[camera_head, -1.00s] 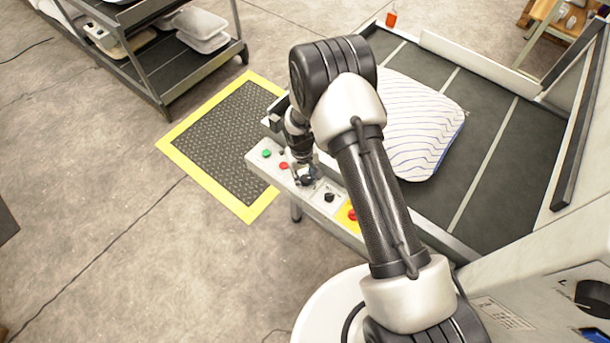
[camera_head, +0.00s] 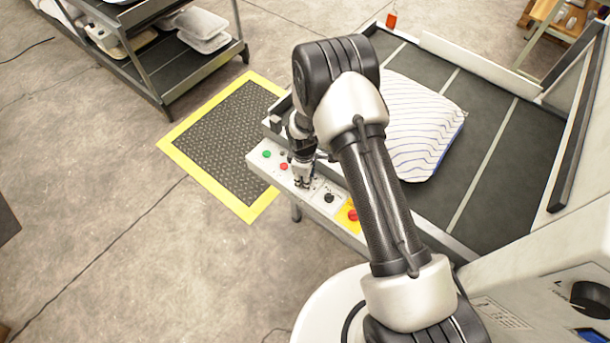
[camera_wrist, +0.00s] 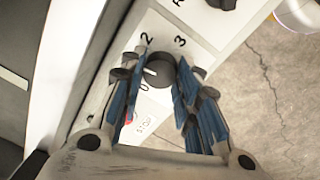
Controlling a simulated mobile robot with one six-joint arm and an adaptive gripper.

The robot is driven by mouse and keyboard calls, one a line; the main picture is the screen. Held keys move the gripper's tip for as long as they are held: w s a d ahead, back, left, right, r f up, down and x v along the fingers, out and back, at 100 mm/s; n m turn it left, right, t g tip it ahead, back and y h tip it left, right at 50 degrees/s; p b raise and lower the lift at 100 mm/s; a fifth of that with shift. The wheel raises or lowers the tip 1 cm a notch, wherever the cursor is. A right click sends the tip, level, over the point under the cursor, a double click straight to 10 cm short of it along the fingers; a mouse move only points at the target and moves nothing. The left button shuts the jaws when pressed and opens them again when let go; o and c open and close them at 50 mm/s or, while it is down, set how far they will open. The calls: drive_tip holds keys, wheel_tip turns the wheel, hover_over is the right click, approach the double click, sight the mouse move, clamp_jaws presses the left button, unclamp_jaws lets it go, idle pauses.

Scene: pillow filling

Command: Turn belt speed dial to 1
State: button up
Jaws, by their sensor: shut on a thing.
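The belt speed dial is a round black knob (camera_wrist: 158,71) on a white label in the wrist view. The digits 2, 3 and 0 show around it; the 1 is not visible. A small pale mark shows on the knob's left side, but I cannot tell the exact setting. My gripper (camera_wrist: 157,75) has its blue-padded fingers on both sides of the knob and is shut on it. In the head view my gripper (camera_head: 303,183) is over the control panel (camera_head: 318,212), and the dial is hidden beneath it.
A green button (camera_head: 266,154) and a red button (camera_head: 284,167) are left of my gripper. Another black knob (camera_head: 329,198) and a red button on yellow (camera_head: 352,215) are to its right. A striped pillow (camera_head: 420,125) lies on the dark conveyor belt (camera_head: 500,150) behind the panel.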

drive_tip(key=shift+n, duration=1.9)
drive_tip(key=o, duration=1.1)
drive_tip(key=shift+c, duration=0.2)
wheel_tip(320, 180, up, 12)
drive_tip(key=shift+s, duration=0.4)
drive_tip(key=shift+d+r, duration=0.1)
